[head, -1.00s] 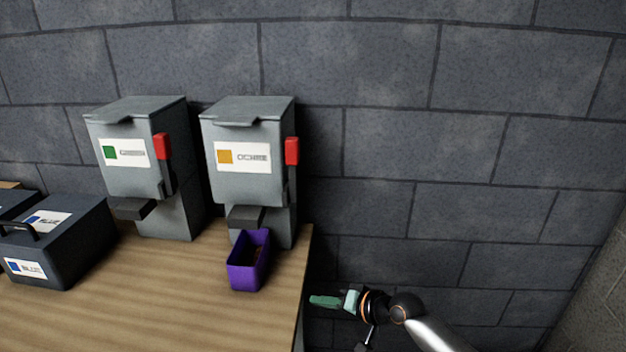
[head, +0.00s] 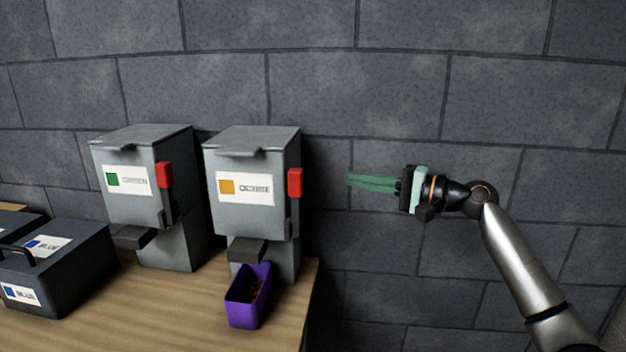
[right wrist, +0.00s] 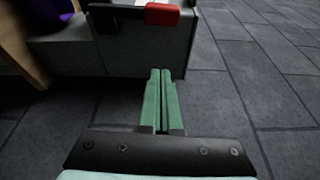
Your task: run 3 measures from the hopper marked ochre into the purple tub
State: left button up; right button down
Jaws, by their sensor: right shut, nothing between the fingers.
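The hopper marked ochre (head: 252,218) is a grey box with an ochre square on its label. Its red lever (head: 295,184) is on the right side, raised; the red handle also shows at the top of the right wrist view (right wrist: 162,14). The purple tub (head: 243,313) stands on the table under the spout (head: 247,250), with some brownish material inside. A bit of purple (right wrist: 62,8) shows in the right wrist view. My right gripper (head: 350,180) has green fingers, is shut and empty, and hangs in the air right of the lever, apart from it. My left gripper is out of view.
A hopper marked green (head: 127,202), with its own red lever (head: 165,175), stands to the left. Dark boxes labelled blue (head: 68,270) sit at the far left. The wooden table (head: 150,325) ends just right of the tub. A block wall (head: 450,90) is behind.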

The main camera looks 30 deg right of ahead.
aim_at(296, 203)
jog(key=w+a+p, duration=0.4)
jog(key=w+a, duration=0.1)
jog(key=a, duration=0.3)
dwell(0.5)
dwell(0.4)
